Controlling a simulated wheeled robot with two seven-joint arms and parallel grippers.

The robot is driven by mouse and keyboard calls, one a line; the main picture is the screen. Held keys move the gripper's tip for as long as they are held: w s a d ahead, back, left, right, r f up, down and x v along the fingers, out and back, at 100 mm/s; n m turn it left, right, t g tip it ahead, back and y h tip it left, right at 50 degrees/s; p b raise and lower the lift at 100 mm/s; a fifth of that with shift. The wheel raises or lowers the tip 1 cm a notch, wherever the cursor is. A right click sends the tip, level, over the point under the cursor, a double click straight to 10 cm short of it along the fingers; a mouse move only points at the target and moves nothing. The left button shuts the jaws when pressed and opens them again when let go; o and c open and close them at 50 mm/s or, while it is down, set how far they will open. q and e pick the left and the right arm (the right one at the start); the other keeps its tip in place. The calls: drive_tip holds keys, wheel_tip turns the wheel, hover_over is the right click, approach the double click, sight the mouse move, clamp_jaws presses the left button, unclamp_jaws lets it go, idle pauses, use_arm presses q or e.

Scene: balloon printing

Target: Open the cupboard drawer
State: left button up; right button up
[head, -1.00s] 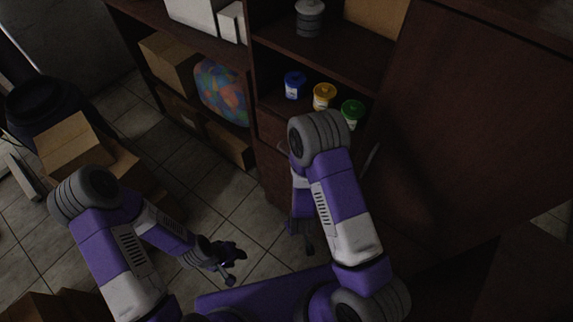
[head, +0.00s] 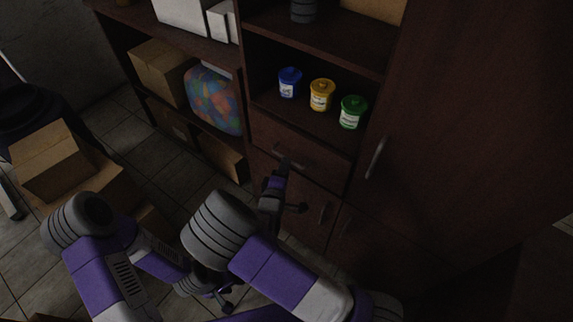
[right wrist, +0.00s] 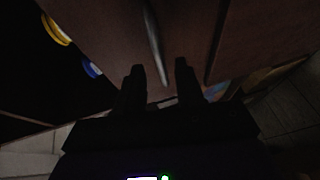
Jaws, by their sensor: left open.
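The dark brown cupboard drawer (head: 315,158) is shut, below the shelf with the cups. My left gripper (head: 222,296) is low on the left, away from the cupboard, open and partly hidden by my right arm.
Blue (head: 289,83), yellow (head: 321,95) and green (head: 352,112) lidded pots stand on the shelf above the drawer. A tall door with a handle (head: 376,158) is to the right. A bag of coloured balloons (head: 215,100) and cardboard boxes (head: 52,160) are to the left.

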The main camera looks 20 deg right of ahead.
drive_tip(key=shift+b+x, duration=0.3)
drive_tip(key=shift+x, duration=1.25)
drive_tip(key=shift+c, duration=0.4)
clamp_jaws()
